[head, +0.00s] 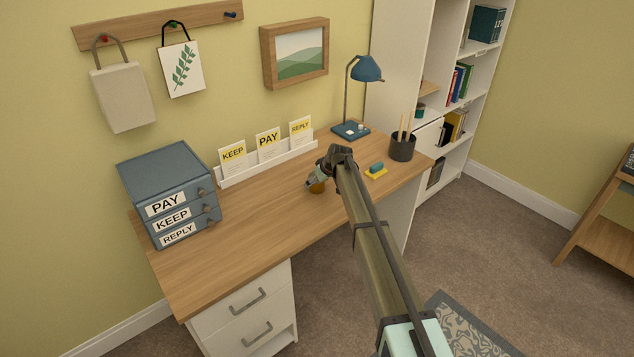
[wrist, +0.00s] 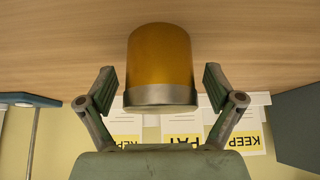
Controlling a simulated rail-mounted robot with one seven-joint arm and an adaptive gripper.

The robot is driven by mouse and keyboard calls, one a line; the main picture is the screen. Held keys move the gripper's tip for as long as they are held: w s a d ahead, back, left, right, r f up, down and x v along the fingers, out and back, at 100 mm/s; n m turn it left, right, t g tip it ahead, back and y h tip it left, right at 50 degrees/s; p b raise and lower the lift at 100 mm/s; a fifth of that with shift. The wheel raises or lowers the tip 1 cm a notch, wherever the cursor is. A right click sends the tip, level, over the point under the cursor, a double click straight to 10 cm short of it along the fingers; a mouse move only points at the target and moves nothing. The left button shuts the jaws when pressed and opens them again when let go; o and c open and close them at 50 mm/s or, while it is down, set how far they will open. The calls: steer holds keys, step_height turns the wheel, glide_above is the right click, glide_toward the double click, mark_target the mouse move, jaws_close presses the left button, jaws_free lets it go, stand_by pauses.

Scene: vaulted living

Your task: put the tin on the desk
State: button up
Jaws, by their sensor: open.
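An amber tin (wrist: 160,60) with a silver band at one end is in the middle of the wrist view, against the wood of the desk (wrist: 60,40). My gripper (wrist: 160,82) is open, with one finger on each side of the tin and a visible gap at each. In the head view the tin (head: 317,188) shows as a small amber patch under my gripper (head: 316,180), over the middle of the desk (head: 245,225). My arm and gripper hide most of it there. It appears to rest on the desktop, but its contact is hard to see.
A white card holder (head: 268,160) stands behind. A blue drawer box (head: 165,175) is at the left. A yellow-and-teal sponge-like block (head: 376,171), a pencil cup (head: 402,148) and a lamp (head: 351,130) are to the right. The desk's front left is clear.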

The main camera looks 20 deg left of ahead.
steer(key=b+v, duration=0.2)
steer(key=v, duration=1)
steer(key=shift+r, duration=0.15)
steer(key=s+d+f+m+h, duration=0.15)
steer(key=s+d+f, duration=0.3)
steer(key=d, duration=0.45)
steer(key=s+d+f+m, duration=0.25)
steer(key=d+f, duration=0.25)
steer(key=d, duration=0.3)
steer(key=s+d+f+m+h, duration=0.1)
steer(key=s+d+f, duration=0.4)
steer(key=d, duration=0.4)
steer(key=s+d+f+m+g+h, duration=0.1)
steer(key=s+d+f+m, duration=0.25)
steer(key=s+d, duration=0.75)
steer(key=s+d+f+m+g+h, duration=0.25)
steer(key=s+d+f, duration=0.25)
steer(key=s+d, duration=0.6)
steer(key=s+f+g, duration=0.2)
steer(key=s+f, duration=0.4)
steer(key=s, duration=0.4)
steer(key=s+d+f+m+g, duration=0.1)
steer(key=s+f+g, duration=0.1)
steer(key=s+f, duration=0.4)
steer(key=s+d+f+g, duration=0.1)
steer(key=s+f, duration=0.6)
steer(key=s, duration=0.9)
steer(key=shift+d+g, duration=0.25)
steer(key=shift+g, duration=0.3)
